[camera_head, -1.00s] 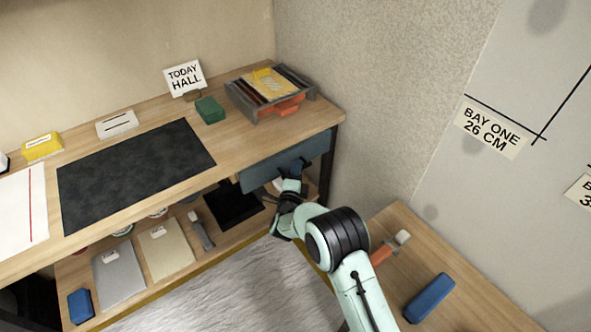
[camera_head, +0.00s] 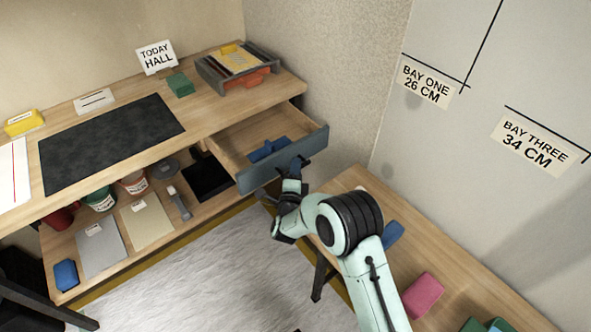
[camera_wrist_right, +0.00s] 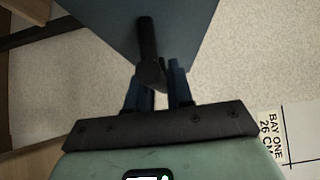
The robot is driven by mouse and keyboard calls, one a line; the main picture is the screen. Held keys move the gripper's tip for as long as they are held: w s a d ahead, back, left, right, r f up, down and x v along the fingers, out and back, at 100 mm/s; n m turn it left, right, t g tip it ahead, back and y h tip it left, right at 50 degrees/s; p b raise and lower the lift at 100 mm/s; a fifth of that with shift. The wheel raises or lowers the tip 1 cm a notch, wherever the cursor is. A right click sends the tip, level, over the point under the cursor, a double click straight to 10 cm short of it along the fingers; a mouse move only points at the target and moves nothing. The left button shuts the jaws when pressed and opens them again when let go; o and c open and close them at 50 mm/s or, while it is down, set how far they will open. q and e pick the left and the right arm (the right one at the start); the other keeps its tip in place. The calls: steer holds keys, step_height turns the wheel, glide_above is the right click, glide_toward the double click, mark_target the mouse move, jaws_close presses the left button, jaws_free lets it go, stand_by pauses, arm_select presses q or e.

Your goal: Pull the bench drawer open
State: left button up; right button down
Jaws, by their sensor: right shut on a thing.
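The bench drawer (camera_head: 255,177) stands well open below the right end of the bench top, its blue-grey front out toward me. Its wooden inside shows, with a blue object (camera_head: 266,149) lying in it. My right gripper (camera_head: 295,170) is at the middle of the drawer front. In the right wrist view its two blue fingers (camera_wrist_right: 158,88) are closed around the dark bar handle (camera_wrist_right: 147,40) on the drawer front (camera_wrist_right: 190,25). The exact contact is partly hidden in the head view by my wrist. My left gripper is not in view.
The bench top (camera_head: 215,118) holds a dark mat (camera_head: 110,140), a grey tray (camera_head: 238,68) and a sign (camera_head: 157,57). Cans and panels sit on the lower shelf. A wooden table (camera_head: 345,187) with coloured blocks stands at the right, near my arm. A wall is behind it.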

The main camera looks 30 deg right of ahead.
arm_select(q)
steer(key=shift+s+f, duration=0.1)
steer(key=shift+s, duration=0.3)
arm_select(e)
steer(key=shift+s, duration=0.25)
steer(key=c, duration=1.1)
jaws_free()
steer(key=shift+a, duration=0.1)
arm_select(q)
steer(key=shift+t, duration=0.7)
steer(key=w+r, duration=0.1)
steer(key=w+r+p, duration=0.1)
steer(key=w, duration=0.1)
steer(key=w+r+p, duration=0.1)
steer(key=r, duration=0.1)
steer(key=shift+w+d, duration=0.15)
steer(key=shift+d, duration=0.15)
arm_select(e)
steer(key=v, duration=1.3)
steer(key=shift+s, duration=0.2)
